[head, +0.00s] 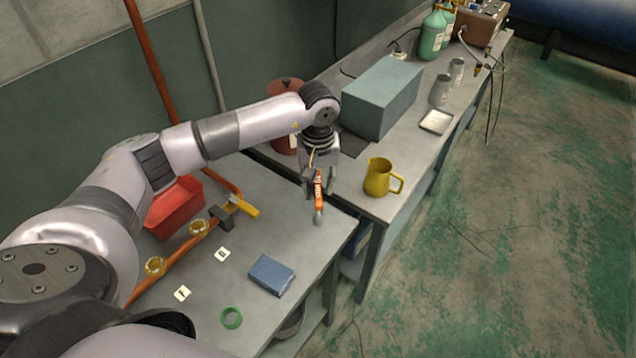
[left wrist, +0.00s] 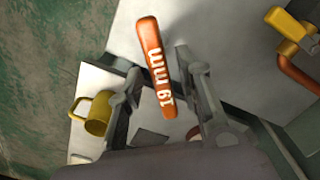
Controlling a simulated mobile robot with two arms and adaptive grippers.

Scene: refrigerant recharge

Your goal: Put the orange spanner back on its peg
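The orange spanner (head: 319,192), marked "19 mm", is near the far right corner of the near bench. In the left wrist view its orange handle (left wrist: 155,62) runs between the fingers. My left gripper (head: 319,184) points down over it; its fingers stand one on each side, with narrow gaps showing, so it looks open around the handle. I cannot tell whether the spanner touches the bench. In the left wrist view the gripper (left wrist: 163,80) hides part of the bench behind. The peg is not clearly seen. My right gripper is not in view.
A yellow jug (head: 378,178) stands on the far bench, right of the gripper. A teal box (head: 382,97) stands behind it.

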